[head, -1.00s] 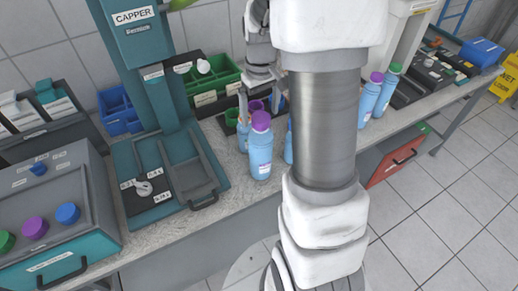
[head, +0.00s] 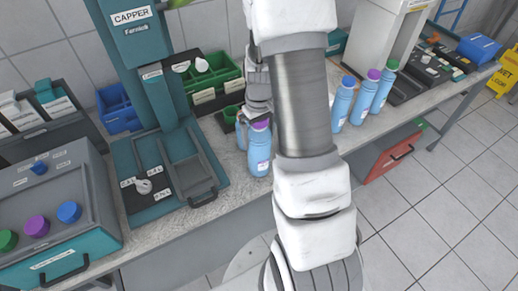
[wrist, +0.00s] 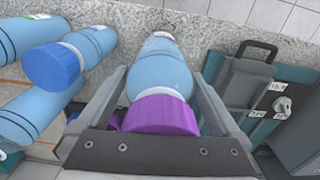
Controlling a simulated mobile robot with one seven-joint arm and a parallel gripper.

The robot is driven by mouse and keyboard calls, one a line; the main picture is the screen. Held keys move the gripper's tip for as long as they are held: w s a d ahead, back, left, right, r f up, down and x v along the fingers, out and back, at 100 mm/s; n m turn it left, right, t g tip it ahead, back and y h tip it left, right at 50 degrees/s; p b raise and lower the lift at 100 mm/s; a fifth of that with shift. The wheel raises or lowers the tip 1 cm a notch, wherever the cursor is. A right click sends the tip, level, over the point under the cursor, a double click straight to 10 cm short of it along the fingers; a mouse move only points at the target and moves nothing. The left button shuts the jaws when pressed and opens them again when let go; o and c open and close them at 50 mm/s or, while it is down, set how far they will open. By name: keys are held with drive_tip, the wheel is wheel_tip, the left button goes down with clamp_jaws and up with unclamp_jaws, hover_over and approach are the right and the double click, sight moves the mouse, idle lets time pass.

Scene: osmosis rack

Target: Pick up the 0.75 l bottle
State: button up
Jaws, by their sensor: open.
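A light-blue bottle with a purple cap (head: 259,158) stands upright near the front edge of the bench. In the wrist view the same bottle (wrist: 160,72) lies between the two fingers of my gripper (wrist: 158,100), with its cap close to the palm. My gripper is open, with a finger on each side of the bottle. In the head view my gripper (head: 258,112) is above and just behind the cap, and its fingertips are mostly hidden. The volume mark on the bottle cannot be read.
Blue-capped bottles (wrist: 52,65) stand close by on the left in the wrist view. Blue-, purple- and green-capped bottles (head: 343,104) stand right of my arm. The teal capper (head: 185,165) is to the left. Green bins (head: 215,80) stand behind.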

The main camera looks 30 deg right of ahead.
clamp_jaws()
idle(0.4)
drive_tip(key=shift+r, duration=0.15)
